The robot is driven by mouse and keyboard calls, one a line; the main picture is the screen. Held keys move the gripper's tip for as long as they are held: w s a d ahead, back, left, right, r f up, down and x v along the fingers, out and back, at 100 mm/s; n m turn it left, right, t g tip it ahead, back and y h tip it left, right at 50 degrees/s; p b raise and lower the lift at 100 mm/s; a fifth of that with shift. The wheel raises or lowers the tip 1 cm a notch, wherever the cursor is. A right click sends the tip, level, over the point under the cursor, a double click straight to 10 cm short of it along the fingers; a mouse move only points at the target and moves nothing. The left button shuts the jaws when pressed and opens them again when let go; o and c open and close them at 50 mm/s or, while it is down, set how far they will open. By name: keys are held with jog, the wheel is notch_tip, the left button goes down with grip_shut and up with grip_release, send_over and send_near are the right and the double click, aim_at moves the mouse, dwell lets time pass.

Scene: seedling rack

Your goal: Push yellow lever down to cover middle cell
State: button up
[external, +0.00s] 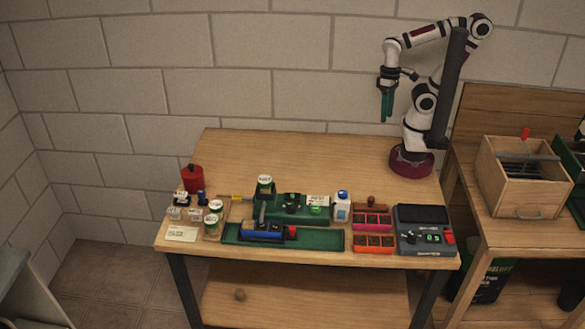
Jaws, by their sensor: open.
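My gripper (387,106) has teal fingers that point down. It is raised at the upper right, above and behind the table, empty and far from everything on it. A small yellow piece (238,197) lies left of the green base (288,209); it is too small to tell whether it is the lever. A pink tray (372,231) and an orange-red tray (374,251), both divided into cells, stand at the front right. I cannot tell which cell is the middle one of the task, or whether any cell is covered.
A dark grey device (424,248) with a green display stands at the table's right front. A red container (192,179) and several jars stand left. The table's back half (300,156) is clear.

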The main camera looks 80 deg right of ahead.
grip_shut()
dwell(1.5)
